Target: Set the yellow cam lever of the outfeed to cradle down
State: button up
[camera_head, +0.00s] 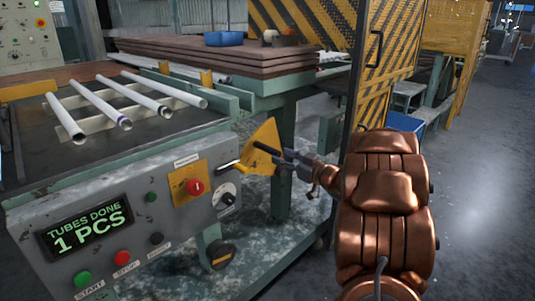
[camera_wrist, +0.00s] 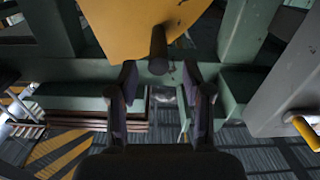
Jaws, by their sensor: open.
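The yellow cam lever (camera_head: 262,141) shows as a yellow plate beyond the right end of the grey control panel, under the outfeed. A dark round handle sticks out of it toward my gripper (camera_head: 290,160). In the wrist view the yellow plate (camera_wrist: 135,25) is at the top, and the dark handle (camera_wrist: 158,47) points at the gap between my fingers. My gripper (camera_wrist: 159,78) is open, one finger on each side of that line. The handle's end is at or just beyond the fingertips; I cannot tell whether they touch.
The grey control panel (camera_head: 105,215) has buttons, a dial and a display reading "TUBES DONE 1 PCS". Several white tubes (camera_head: 100,103) lie above it. A yellow-black mesh guard (camera_head: 385,60) stands behind my arm. A yellow-gripped handle (camera_wrist: 303,130) is at right in the wrist view.

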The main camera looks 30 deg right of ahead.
aim_at(270, 150)
jog(key=shift+b+x, duration=0.75)
jog(key=shift+x, duration=2.6)
grip_shut()
